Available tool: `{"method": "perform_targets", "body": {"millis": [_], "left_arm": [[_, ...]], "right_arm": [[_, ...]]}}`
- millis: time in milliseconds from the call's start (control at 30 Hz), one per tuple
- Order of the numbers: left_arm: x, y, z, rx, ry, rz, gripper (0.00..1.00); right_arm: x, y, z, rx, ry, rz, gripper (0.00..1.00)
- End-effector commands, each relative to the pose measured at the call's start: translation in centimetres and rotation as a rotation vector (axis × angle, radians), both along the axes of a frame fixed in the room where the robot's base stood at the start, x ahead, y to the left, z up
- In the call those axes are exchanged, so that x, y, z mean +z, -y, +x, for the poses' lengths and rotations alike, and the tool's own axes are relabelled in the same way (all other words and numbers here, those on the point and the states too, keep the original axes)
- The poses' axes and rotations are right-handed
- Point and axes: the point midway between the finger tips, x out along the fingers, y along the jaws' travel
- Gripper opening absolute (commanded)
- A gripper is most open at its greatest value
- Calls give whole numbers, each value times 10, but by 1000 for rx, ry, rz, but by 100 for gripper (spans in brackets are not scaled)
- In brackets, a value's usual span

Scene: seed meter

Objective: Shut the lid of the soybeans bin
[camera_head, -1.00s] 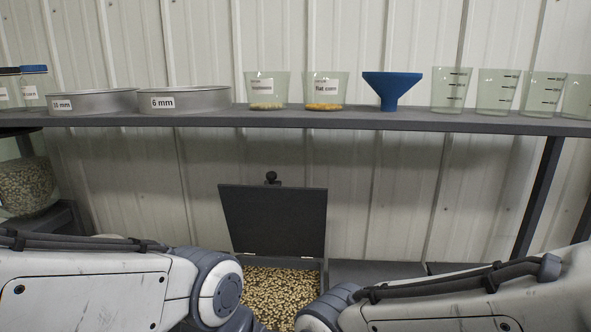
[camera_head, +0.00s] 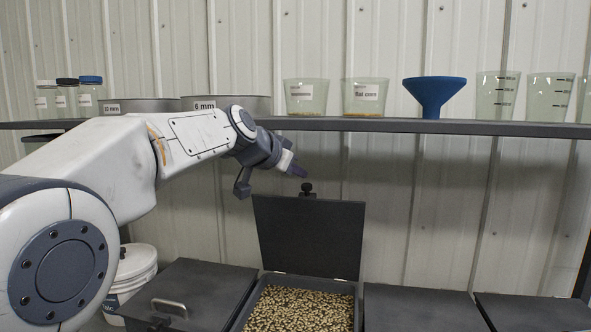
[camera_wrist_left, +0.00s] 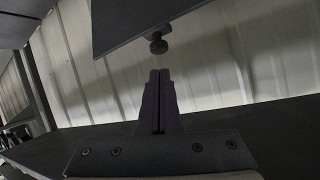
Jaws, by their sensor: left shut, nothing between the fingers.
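The open bin (camera_head: 348,316) is full of tan beans (camera_head: 300,311); no label on it shows. Its dark lid (camera_head: 310,237) stands raised at the back, leaning toward the wall, with a black knob (camera_head: 306,189) behind its top edge. My left gripper (camera_head: 300,171) is shut and empty, just above and left of the knob, apart from it. In the left wrist view the shut fingers (camera_wrist_left: 160,85) point toward the knob (camera_wrist_left: 158,43) and lid (camera_wrist_left: 135,15), with a gap between. My right gripper is out of view.
A shelf (camera_head: 400,125) runs above the bin, carrying a blue funnel (camera_head: 434,94), beakers (camera_head: 306,97) and sieves (camera_head: 225,103). Closed bin lids lie left (camera_head: 195,287) and right (camera_head: 415,305). A white bucket (camera_head: 134,270) stands at the left.

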Motion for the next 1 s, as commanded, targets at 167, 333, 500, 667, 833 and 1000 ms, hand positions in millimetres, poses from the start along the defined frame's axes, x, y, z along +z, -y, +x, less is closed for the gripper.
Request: {"method": "perform_targets", "body": {"millis": [167, 333, 500, 667, 833, 1000], "left_arm": [[-14, 15, 27, 0, -5, 0, 0], [-24, 25, 43, -1, -3, 0, 0], [-28, 28, 49, 0, -2, 0, 0], [-29, 29, 50, 1, -1, 0, 0], [-29, 29, 49, 0, -2, 0, 0], [-32, 36, 50, -9, 8, -2, 0]], "right_arm": [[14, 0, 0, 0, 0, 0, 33], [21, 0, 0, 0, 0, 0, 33], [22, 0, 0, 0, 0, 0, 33], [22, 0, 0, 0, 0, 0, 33], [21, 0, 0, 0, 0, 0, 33], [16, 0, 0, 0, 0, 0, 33]]}}
